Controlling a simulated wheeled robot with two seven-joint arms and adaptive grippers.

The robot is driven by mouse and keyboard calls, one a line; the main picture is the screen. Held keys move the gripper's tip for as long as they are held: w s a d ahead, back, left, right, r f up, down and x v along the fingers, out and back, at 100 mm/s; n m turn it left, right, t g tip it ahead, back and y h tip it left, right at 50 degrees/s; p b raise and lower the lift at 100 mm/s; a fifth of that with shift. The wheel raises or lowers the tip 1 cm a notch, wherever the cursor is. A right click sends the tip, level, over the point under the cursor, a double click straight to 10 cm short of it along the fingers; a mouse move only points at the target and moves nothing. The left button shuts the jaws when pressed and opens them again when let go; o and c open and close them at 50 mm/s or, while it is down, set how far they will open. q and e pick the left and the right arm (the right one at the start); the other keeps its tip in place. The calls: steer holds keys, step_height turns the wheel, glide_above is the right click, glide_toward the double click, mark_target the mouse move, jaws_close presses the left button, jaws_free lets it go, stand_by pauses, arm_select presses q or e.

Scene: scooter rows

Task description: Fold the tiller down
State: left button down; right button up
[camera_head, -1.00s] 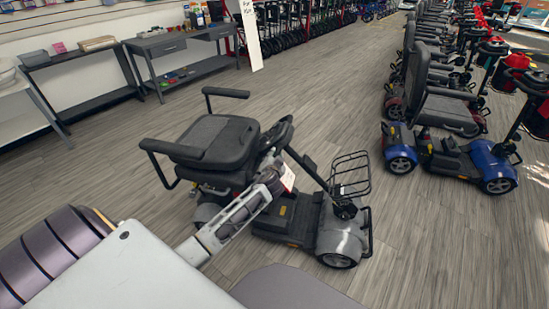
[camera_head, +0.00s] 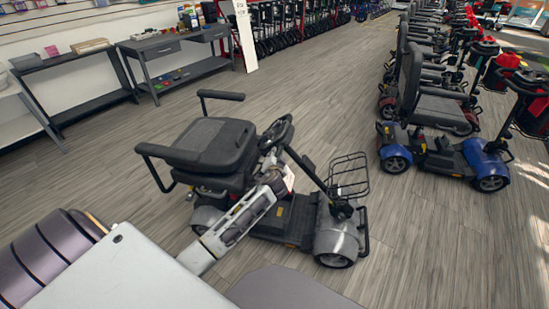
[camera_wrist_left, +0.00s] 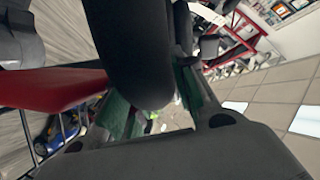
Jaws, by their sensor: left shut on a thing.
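The grey scooter (camera_head: 337,237) stands on the floor in the middle of the head view, with a black seat (camera_head: 215,143) and a wire basket (camera_head: 348,176). Its black tiller (camera_head: 306,168) leans back toward the seat, with the steering handle (camera_head: 277,132) at the seat's front edge. My left gripper (camera_head: 279,178) is at the tiller below the handle; its fingertips are hard to make out there. In the left wrist view a thick dark rounded part (camera_wrist_left: 140,50) passes between the green-padded fingers, which are shut on it. My right gripper is in neither view.
A blue scooter (camera_head: 482,160) stands to the right, at the near end of a row of scooters. A grey desk (camera_head: 180,62) and a black shelf table (camera_head: 75,80) line the left wall. Bare floor (camera_head: 430,240) lies between the grey scooter and the row.

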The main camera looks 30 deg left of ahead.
arm_select(q)
steer(key=c, duration=1.1)
jaws_free()
steer(key=shift+d, duration=0.1)
steer(key=shift+c, duration=0.2)
steer(key=v, duration=1.2)
